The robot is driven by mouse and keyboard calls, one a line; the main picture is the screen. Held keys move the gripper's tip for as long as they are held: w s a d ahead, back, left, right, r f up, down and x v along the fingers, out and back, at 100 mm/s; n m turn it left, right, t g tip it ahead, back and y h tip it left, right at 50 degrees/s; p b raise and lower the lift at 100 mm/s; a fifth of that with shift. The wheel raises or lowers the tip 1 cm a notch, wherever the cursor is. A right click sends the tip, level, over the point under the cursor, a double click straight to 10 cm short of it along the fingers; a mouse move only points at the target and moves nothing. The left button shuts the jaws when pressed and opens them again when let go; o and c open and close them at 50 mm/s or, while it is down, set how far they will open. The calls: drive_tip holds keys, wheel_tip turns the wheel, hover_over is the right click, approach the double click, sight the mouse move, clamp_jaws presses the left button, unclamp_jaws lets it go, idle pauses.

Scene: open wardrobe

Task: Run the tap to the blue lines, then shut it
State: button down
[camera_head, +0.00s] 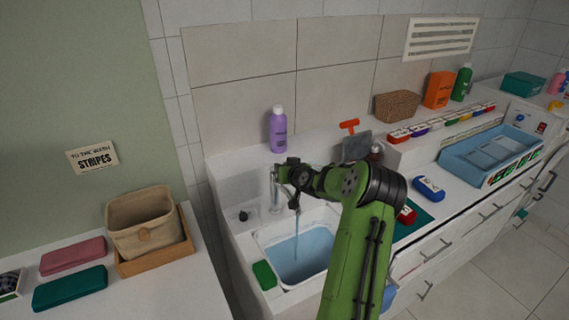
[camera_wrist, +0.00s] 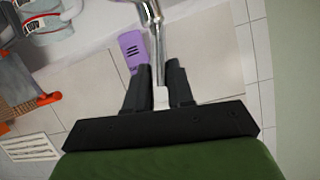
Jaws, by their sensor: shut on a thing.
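The chrome tap (camera_head: 275,190) stands at the back of the sink. A thin stream of water (camera_head: 297,228) falls from its spout into the white basin (camera_head: 262,244), where pale blue water (camera_head: 303,262) lies. I cannot make out separate blue lines on the basin walls. My gripper (camera_head: 288,170) is at the top of the tap, partly hidden by my green arm. In the wrist view my gripper (camera_wrist: 160,98) has its two black fingers on either side of the tap's pale lever end (camera_wrist: 160,96), shut on it. The chrome tap body (camera_wrist: 152,12) rises beyond.
A purple bottle (camera_head: 278,130) stands behind the tap. A green sponge (camera_head: 264,275) lies on the sink's front left rim, and a black plug (camera_head: 243,215) on its left ledge. An orange-handled squeegee (camera_head: 355,142) stands to the right, close behind my arm.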

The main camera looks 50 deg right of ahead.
drive_tip(key=shift+w+d+r+g+y+p, duration=0.2)
drive_tip(key=shift+w+r+g+y+p, duration=0.35)
drive_tip(key=shift+g+p, duration=0.65)
drive_tip(key=c, duration=1)
unclamp_jaws()
drive_tip(key=shift+r, duration=0.1)
